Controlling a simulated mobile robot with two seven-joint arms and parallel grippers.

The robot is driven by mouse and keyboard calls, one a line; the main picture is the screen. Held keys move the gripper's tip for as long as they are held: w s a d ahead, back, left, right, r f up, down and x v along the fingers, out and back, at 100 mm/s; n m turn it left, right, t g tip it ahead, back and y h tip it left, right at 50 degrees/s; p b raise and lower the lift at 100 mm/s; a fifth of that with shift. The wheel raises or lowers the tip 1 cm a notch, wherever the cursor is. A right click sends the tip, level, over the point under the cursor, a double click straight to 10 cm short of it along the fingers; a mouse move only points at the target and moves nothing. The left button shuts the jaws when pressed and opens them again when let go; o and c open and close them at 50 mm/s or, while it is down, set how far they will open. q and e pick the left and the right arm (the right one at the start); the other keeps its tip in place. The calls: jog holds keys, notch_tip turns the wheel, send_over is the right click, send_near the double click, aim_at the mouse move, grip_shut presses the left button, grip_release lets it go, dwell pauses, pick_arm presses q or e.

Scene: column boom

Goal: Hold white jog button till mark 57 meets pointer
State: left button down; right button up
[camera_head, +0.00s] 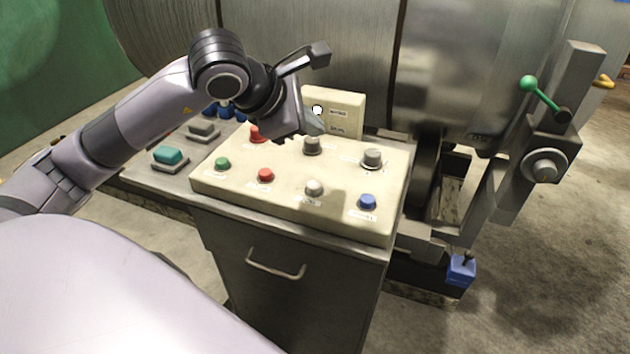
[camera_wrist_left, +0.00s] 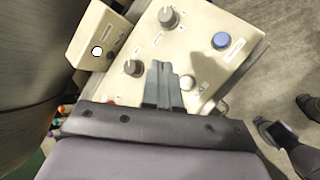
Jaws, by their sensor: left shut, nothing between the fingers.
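The white jog button (camera_head: 314,187) sits in the front row of the cream control panel (camera_head: 335,215), between a red and a blue button. My left gripper (camera_head: 316,126) is over the back part of the panel, apart from the white button in the head view. Its fingers (camera_wrist_left: 161,68) are shut with nothing between them. The large steel drum (camera_head: 460,60) stands behind the panel. I cannot make out mark 57 or the pointer. My right gripper is not in view.
Green (camera_head: 222,163), red (camera_head: 265,175) and blue (camera_head: 367,201) buttons and two grey knobs (camera_head: 372,157) crowd the panel. A small upright box (camera_head: 347,105) with a white lamp stands behind it. A green-knobbed lever (camera_head: 528,83) is at the right.

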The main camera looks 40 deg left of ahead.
pick_arm(q)
jog(key=shift+f, duration=0.1)
jog(key=b, duration=0.6)
send_over(311, 187)
notch_tip(311, 187, down, 8)
jog(key=shift+r, duration=0.25)
jog(key=shift+f+b, duration=0.5)
jog(key=shift+f, duration=0.05)
dwell(1.2)
jog(key=shift+f+b, duration=0.45)
jog(key=shift+b, duration=0.2)
